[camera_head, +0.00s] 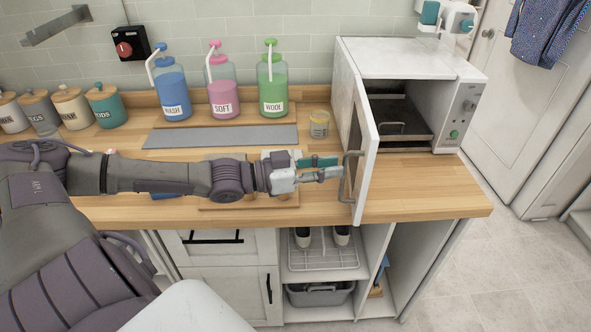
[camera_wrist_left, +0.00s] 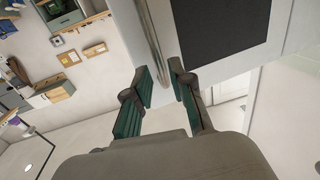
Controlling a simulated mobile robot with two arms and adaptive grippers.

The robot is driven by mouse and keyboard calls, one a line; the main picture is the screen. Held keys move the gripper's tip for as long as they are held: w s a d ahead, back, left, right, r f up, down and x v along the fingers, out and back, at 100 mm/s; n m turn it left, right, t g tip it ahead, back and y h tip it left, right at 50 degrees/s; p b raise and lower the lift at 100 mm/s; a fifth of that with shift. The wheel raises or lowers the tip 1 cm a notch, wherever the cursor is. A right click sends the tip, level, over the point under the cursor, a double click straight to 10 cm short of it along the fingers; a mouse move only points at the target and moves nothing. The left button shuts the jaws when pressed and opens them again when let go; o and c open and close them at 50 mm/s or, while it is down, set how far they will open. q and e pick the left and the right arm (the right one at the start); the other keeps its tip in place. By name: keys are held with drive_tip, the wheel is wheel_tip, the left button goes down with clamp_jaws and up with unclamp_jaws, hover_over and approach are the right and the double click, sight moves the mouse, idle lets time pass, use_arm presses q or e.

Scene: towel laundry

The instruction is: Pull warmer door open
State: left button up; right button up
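The warmer (camera_head: 400,58) is a white box at the right end of the counter. Its door (camera_head: 364,130) stands partly open, swung out toward the front, and the dark inside with a rack shows. The door handle (camera_head: 346,178) is a grey vertical bar on the door's outer face. My left gripper (camera_head: 338,167) is at the handle, its teal fingers pointing right. In the left wrist view the fingers (camera_wrist_left: 160,75) are apart, with the handle bar (camera_wrist_left: 150,40) running down into the gap between them; contact is unclear. My right gripper is not in view.
A glass jar (camera_head: 319,124) stands just left of the door. Blue, pink and green pump bottles (camera_head: 272,85) stand on a shelf behind a grey mat (camera_head: 220,136). Lidded canisters (camera_head: 104,104) are at the left. Open floor (camera_head: 520,270) lies to the right of the counter.

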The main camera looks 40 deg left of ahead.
use_arm(q)
drive_tip(key=v, duration=0.8)
idle(0.4)
